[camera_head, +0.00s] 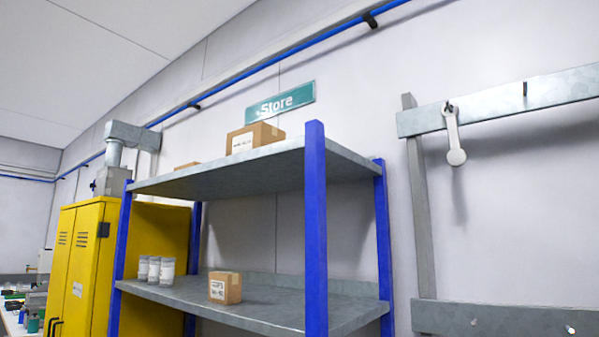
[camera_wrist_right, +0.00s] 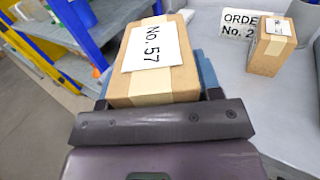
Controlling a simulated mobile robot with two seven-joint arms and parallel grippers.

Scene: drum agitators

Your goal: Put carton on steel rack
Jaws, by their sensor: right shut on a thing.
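A brown carton (camera_wrist_right: 160,62) with a white label reading "No. 57" is held in my right gripper (camera_wrist_right: 160,100) in the right wrist view. The steel rack (camera_head: 316,230) stands in the middle of the head view, with blue posts and grey metal shelves. Its middle shelf holds a small carton (camera_head: 225,287) and several white canisters (camera_head: 154,270). Its top shelf carries another carton (camera_head: 255,137). My left gripper is in neither view.
A grey surface with a second carton (camera_wrist_right: 273,48) and an "ORDER" label (camera_wrist_right: 238,22) is right of the held carton. A blue frame (camera_wrist_right: 78,28) is at upper left there. A yellow cabinet (camera_head: 85,265) stands left of the rack. The middle shelf's right part is clear.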

